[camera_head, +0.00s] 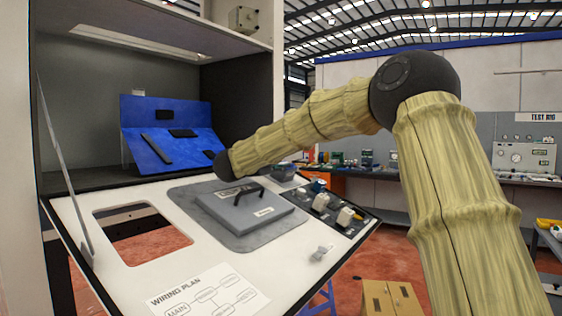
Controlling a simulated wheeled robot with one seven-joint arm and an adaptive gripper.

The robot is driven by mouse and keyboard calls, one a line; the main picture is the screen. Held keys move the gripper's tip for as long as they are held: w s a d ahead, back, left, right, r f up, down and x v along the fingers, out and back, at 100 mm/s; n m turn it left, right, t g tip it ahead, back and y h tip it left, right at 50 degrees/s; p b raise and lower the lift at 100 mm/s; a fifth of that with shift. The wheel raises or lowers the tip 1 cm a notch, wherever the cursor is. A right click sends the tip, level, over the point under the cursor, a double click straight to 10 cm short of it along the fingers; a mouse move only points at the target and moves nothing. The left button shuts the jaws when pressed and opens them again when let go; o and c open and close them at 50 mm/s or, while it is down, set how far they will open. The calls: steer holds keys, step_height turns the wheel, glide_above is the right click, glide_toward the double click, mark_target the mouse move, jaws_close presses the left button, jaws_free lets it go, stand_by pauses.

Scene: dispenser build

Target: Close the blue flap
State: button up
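A blue flap (184,152) slants forward and down at the back of the workbench's cabinet. Dark parts lie on its face: a long bar and a small rectangle. It adjoins an upright blue panel (140,106) that has a small black rectangle on it. The dark end of my arm is just right of the flap's lower right corner; I cannot tell whether they touch. My gripper's fingers cannot be made out, and nothing is seen held.
A grey lidded box with a black handle (247,210) sits on a grey mat (181,198). A switch panel (326,214) is to its right. The white worktop has a rectangular opening (140,240) and a wiring plan sheet (208,293). A thin upright panel (62,165) stands at left.

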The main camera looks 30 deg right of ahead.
steer(key=shift+b+v, duration=0.6)
steer(key=shift+v, duration=2.4)
steer(key=v, duration=1.1)
steer(key=shift+s, duration=0.1)
steer(key=shift+s+a+f, duration=0.1)
steer(key=shift+s+a, duration=0.05)
steer(key=shift+a, duration=0.25)
